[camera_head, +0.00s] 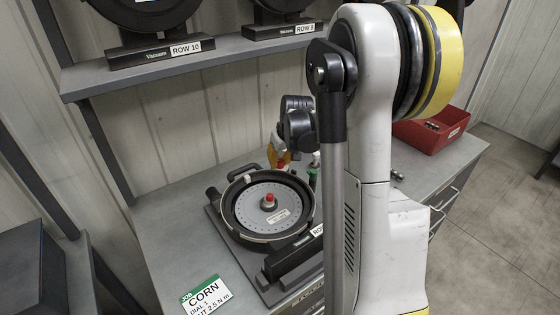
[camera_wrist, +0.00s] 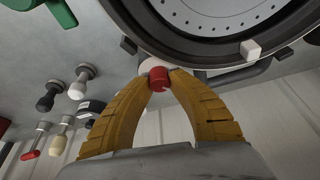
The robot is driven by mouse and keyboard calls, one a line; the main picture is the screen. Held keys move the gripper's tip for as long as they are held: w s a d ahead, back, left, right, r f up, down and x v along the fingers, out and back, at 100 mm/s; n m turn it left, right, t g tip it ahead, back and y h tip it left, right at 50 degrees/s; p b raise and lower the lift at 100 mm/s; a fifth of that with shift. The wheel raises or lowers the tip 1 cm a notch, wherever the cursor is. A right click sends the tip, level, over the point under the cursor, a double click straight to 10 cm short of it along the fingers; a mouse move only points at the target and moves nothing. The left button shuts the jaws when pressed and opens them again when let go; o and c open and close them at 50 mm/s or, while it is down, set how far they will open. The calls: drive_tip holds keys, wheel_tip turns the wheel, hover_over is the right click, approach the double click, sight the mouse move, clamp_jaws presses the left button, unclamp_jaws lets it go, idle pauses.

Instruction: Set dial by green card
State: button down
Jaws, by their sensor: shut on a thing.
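The seed meter (camera_head: 243,225) lies on the bench, a dark round housing with a pale, hole-ringed disc (camera_head: 250,207) and a red-topped centre hub (camera_head: 268,200). Its black rim and disc also show at the top of the wrist view (camera_wrist: 215,40). The green-headed card (camera_head: 206,296) lies at the front left and reads JOB, CORN, DIAL 1 and a 2.5 N m line. My gripper (camera_wrist: 160,74) has orange fingers closed on a red knob (camera_wrist: 159,79) with a pale part behind it, at the meter's rim. In the head view my arm partly hides this contact; the dial marks are unreadable.
A shelf (camera_head: 190,65) with units labelled ROW 10 and ROW 8 hangs above the bench. A red bin (camera_head: 432,130) stands at the right. Several small knobbed tools (camera_wrist: 62,125) are beside the gripper in the wrist view. Bare bench (camera_head: 165,230) lies left of the meter.

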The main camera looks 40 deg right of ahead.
drive_tip(key=shift+n, duration=0.5)
drive_tip(key=c, duration=1.2)
unclamp_jaws()
drive_tip(key=d+v, duration=0.1)
drive_tip(key=v, duration=1.1)
drive_tip(key=shift+a, duration=0.35)
